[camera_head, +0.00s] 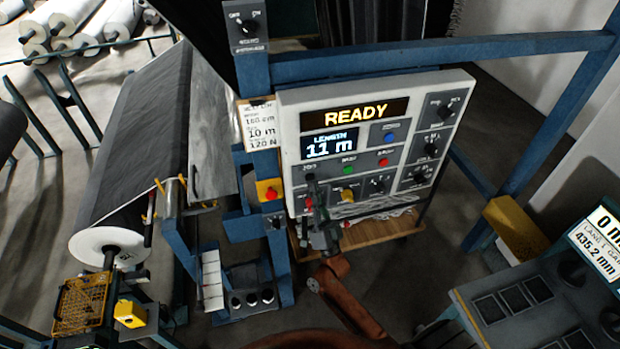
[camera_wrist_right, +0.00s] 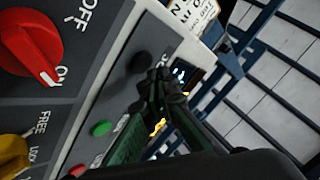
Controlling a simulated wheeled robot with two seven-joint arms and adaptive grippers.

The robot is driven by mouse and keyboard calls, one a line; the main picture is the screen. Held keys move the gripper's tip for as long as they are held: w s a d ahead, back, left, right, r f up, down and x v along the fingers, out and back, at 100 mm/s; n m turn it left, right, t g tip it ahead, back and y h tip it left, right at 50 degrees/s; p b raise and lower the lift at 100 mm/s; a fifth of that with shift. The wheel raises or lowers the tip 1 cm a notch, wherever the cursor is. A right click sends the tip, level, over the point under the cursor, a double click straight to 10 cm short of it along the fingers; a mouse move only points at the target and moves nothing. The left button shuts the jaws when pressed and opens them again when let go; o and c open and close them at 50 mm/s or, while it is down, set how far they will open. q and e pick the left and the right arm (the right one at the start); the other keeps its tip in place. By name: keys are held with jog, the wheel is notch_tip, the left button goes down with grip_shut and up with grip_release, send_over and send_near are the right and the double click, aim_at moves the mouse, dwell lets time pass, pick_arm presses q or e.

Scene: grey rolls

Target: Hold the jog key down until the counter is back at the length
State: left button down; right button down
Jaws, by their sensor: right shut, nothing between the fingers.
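The control panel (camera_head: 290,110) shows READY on its upper display (camera_head: 353,114). The length counter (camera_head: 330,146) reads 11 m. My right gripper (camera_head: 311,182) is shut and empty, in front of the panel's lower left, where a JOG label shows. It hides the jog key in the head view. In the right wrist view a dark round key (camera_wrist_right: 140,62), apparently the jog key, sits beside the fingertips of the right gripper (camera_wrist_right: 165,84). I cannot tell whether they touch it. My left gripper is not in view.
A card (camera_head: 262,130) reading 10 m hangs left of the panel. A dark web (camera_head: 150,130) runs to a roll (camera_head: 108,247) at left.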

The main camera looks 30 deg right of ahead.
jog(key=shift+w+d, duration=0.1)
jog(key=shift+w, duration=0.3)
jog(key=shift+w+d, duration=0.1)
jog(key=shift+w, duration=0.3)
dwell(2.3)
jog(key=shift+s, duration=0.1)
dwell(1.3)
jog(key=shift+s+a, duration=0.2)
jog(key=shift+s, duration=0.55)
jog(key=s, duration=0.2)
jog(key=s+a+p, duration=0.1)
jog(key=s, duration=0.1)
jog(key=shift+s, duration=0.4)
